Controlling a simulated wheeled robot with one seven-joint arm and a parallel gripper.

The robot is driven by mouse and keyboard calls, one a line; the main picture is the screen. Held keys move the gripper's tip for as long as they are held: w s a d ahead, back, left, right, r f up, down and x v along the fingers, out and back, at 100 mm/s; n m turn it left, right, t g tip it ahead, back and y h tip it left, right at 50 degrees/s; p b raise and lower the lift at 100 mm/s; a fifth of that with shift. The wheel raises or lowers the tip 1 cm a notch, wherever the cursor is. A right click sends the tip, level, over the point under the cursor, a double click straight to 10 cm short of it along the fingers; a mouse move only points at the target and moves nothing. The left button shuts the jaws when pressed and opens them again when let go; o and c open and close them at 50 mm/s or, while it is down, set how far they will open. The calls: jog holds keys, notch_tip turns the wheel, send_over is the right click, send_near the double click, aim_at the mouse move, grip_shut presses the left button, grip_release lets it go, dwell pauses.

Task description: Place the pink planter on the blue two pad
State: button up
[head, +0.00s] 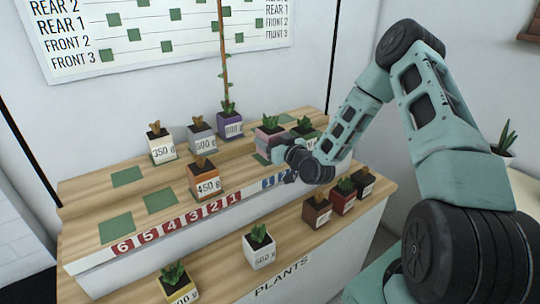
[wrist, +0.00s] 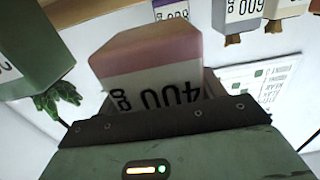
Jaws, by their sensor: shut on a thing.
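The pink planter (head: 270,132), with a white label and a plant, is near the right part of the upper stand. My gripper (head: 283,157) is shut on it from the front right. In the wrist view the planter (wrist: 150,48) appears upside down, with "400 g" on its label, between the dark jaws (wrist: 165,110). It seems upright in the head view; I cannot tell whether its base touches the stand. Blue number tags (head: 268,182) are on the stand's front edge, partly hidden by my gripper. The pad behind the blue two tag is not clearly visible.
A green planter (head: 304,129) stands close right of the pink one. Purple (head: 230,129), grey (head: 202,138) and orange (head: 206,182) planters stand to the left. Bare green pads (head: 160,199) lie farther left. Several planters (head: 259,249) line the lower step.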

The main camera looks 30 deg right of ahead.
jog(key=shift+f+p, duration=0.55)
jog(key=shift+f, duration=2.35)
jog(key=shift+f, duration=0.25)
jog(key=o, duration=1.4)
jog(key=shift+r, duration=0.1)
jog(key=shift+r, duration=0.1)
